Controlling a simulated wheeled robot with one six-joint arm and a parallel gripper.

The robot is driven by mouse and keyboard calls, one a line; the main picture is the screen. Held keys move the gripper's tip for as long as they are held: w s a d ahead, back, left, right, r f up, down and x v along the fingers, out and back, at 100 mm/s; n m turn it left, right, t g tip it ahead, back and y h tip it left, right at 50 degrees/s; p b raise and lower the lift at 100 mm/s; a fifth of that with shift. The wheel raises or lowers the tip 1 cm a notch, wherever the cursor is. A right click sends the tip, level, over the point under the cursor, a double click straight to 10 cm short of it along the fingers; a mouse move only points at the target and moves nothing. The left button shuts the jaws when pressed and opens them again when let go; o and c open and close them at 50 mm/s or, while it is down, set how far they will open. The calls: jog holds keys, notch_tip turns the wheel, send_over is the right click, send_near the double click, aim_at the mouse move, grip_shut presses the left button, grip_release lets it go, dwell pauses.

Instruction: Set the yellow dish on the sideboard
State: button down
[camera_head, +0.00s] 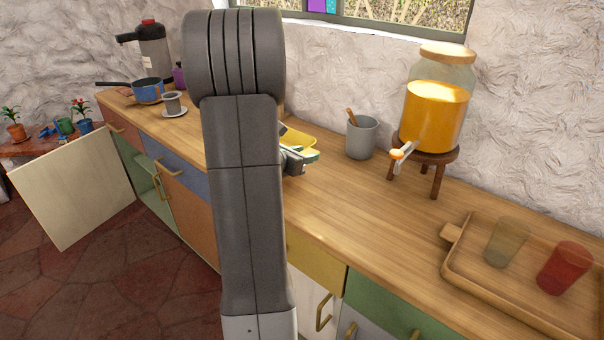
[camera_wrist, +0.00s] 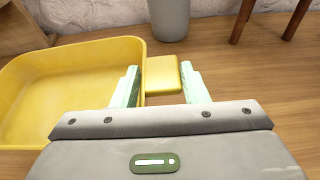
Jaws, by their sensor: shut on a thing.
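The yellow dish (camera_wrist: 70,75) is a shallow, rounded rectangular tray with a tab handle at its right in the wrist view. My gripper (camera_wrist: 161,88) has its two pale green fingers on either side of that tab and is shut on it. In the head view the dish (camera_head: 299,139) and my gripper (camera_head: 293,160) are over the wooden counter top (camera_head: 345,205), partly hidden behind my arm. I cannot tell whether the dish touches the wood. Its left end is cut off in the wrist view.
A grey cup (camera_head: 361,138) and a juice dispenser (camera_head: 437,100) on a stand are to the right. A wooden tray (camera_head: 452,265) holds two tumblers. A blue pan (camera_head: 147,91) and a small cup on a saucer (camera_head: 174,113) are left. A cabinet door (camera_head: 75,195) hangs open.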

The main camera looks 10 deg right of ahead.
notch_tip(320, 180, down, 6)
jog(key=shift+f, duration=0.1)
jog(key=c, duration=0.8)
grip_release()
jog(key=shift+c, duration=0.2)
jog(key=v, duration=1.2)
jog(key=shift+s+b, duration=0.1)
jog(key=shift+b, duration=0.3)
